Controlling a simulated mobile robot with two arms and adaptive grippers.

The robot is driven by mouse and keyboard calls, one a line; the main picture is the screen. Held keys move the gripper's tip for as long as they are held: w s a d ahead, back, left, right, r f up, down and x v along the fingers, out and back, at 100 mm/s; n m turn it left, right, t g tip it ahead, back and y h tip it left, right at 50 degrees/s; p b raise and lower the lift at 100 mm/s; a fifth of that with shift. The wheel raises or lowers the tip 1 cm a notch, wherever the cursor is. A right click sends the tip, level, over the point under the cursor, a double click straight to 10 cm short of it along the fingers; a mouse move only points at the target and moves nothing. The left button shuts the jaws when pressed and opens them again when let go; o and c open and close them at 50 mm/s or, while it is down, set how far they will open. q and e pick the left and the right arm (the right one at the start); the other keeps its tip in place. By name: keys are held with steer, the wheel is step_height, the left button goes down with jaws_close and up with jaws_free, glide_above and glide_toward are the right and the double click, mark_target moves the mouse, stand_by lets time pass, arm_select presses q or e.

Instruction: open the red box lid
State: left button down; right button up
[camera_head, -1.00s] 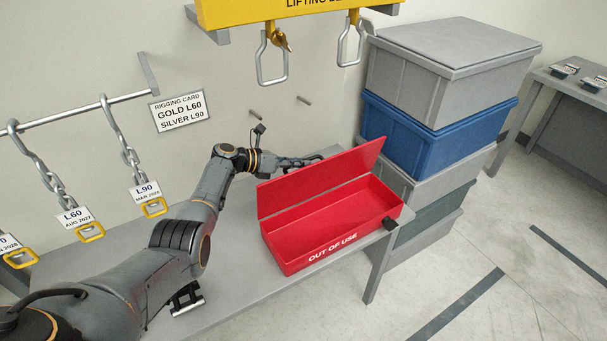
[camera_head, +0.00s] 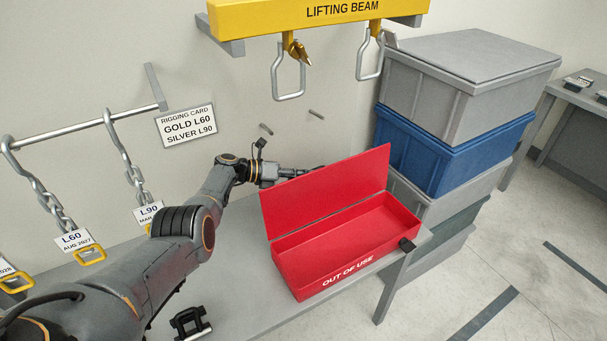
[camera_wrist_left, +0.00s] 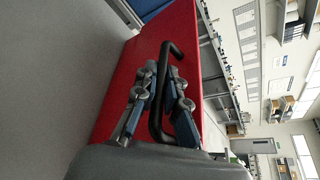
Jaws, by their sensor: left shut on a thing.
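The red box (camera_head: 295,277), marked OUT OF USE, sits on the grey bench and looks empty. Its red lid (camera_head: 330,185) stands raised along the far long side, inner face toward the head camera. My left arm reaches behind the lid, and my left gripper (camera_head: 318,168) is mostly hidden there. In the left wrist view, the left gripper (camera_wrist_left: 162,82) is closed around a black bar handle (camera_wrist_left: 158,105) on the red lid face (camera_wrist_left: 130,65). My right gripper is in neither current view.
A black latch-like piece (camera_head: 407,245) sticks out at the box's right end. Stacked grey and blue crates (camera_head: 450,135) stand just right of the bench (camera_head: 245,250). A yellow lifting beam (camera_head: 320,14) hangs above, and chains (camera_head: 125,155) hang at left. A black bracket (camera_head: 190,322) lies near the front.

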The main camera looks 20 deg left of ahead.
arm_select(q)
steer(key=c, duration=1.7)
jaws_free()
steer(key=shift+d, duration=0.1)
steer(key=v, duration=0.7)
steer(key=shift+s+a, duration=0.2)
steer(key=shift+a, duration=0.05)
steer(key=shift+r, duration=0.1)
